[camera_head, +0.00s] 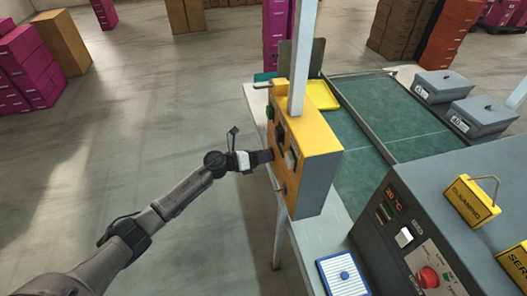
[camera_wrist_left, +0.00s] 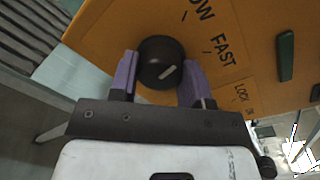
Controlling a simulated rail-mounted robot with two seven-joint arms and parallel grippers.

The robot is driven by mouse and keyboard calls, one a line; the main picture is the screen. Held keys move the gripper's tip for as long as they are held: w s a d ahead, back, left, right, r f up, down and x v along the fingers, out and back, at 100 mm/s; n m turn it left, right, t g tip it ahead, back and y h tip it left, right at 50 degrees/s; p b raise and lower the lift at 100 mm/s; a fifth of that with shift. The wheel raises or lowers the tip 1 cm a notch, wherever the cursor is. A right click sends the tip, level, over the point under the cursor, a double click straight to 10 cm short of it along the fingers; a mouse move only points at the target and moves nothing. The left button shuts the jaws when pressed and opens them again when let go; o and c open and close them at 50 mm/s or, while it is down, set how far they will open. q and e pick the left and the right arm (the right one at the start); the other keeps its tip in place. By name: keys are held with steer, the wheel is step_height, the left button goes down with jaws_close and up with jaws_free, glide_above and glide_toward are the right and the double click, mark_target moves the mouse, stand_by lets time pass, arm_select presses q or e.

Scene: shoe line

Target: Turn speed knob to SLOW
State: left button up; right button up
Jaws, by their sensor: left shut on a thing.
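The yellow control box (camera_head: 318,142) stands on a post at the table's near left corner. In the left wrist view its yellow panel (camera_wrist_left: 110,35) carries a round black speed knob (camera_wrist_left: 158,58) with a white pointer mark. The lettering FAST shows beside the knob, with a partly cut-off "OW" above it. The mark slants up and right toward the lettering; I cannot tell exactly which tick it meets. My left gripper (camera_head: 268,156) reaches the panel from the left. In the wrist view its purple fingers (camera_wrist_left: 158,78) are shut on the knob, one on each side.
A green switch part (camera_wrist_left: 286,56) and LOCK lettering are on the panel's right. A grey machine (camera_head: 430,200) with a red button stands right of the box. A blue-and-white tray (camera_head: 327,266) lies in front. Open floor is at left.

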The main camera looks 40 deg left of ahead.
arm_select(q)
steer(key=n+p, duration=0.2)
steer(key=n, duration=0.2)
steer(key=shift+p, duration=0.3)
steer(key=shift+f, duration=0.15)
stand_by(0.4)
steer(key=o, duration=0.9)
steer(key=shift+w, duration=0.1)
